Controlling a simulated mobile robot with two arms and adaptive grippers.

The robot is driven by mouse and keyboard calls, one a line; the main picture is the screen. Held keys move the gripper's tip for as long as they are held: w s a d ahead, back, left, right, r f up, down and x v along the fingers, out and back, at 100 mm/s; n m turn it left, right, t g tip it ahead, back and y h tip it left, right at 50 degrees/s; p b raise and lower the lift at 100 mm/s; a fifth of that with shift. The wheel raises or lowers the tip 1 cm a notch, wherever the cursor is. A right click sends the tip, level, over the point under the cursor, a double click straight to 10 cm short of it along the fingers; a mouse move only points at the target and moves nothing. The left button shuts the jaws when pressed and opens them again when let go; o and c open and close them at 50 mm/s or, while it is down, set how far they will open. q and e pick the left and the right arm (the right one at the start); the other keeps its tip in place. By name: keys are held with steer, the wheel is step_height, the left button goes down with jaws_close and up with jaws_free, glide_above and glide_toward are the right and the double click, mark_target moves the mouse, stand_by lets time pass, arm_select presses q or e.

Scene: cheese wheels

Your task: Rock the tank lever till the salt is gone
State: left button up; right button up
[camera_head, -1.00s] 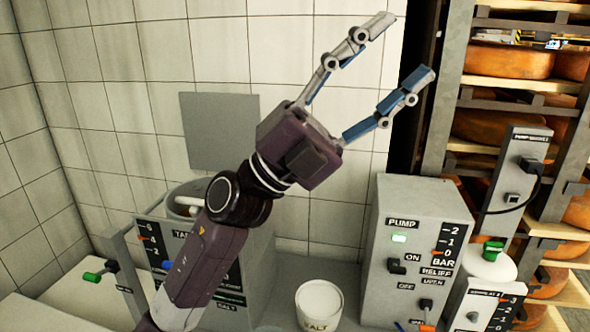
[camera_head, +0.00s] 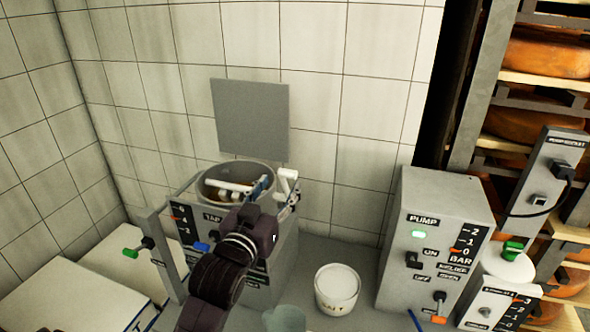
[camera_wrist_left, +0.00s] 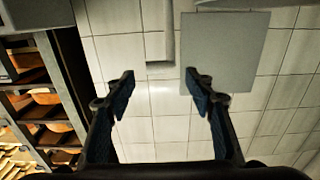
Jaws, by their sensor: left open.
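The grey tank (camera_head: 270,255) stands against the tiled wall, with a round open vessel (camera_head: 206,190) on top holding something brownish and a white bar. A lever with a green grip (camera_head: 133,252) sticks out at its left side; a blue knob (camera_head: 201,246) sits near the TAP label. A white T-shaped piece (camera_head: 287,176) rises at the vessel's right. My left gripper (camera_head: 276,194) is in front of the vessel's right side, partly hiding it; I cannot tell whether it touches. In the left wrist view my left gripper (camera_wrist_left: 161,92) is open and empty. My right gripper is not in view.
A white tub labelled SALT (camera_head: 337,302) stands on the grey counter, right of the tank. A pump box (camera_head: 425,215) with a green light stands farther right, before shelves of cheese wheels (camera_head: 545,55). A blank grey panel (camera_head: 250,118) is on the wall.

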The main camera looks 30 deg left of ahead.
mark_target(286, 175)
arm_select(q)
steer(key=p+x, duration=0.1)
steer(key=x, duration=0.5)
steer(key=shift+w+p, duration=0.3)
steer(key=shift+w, duration=0.05)
steer(key=shift+c, duration=0.5)
jaws_close()
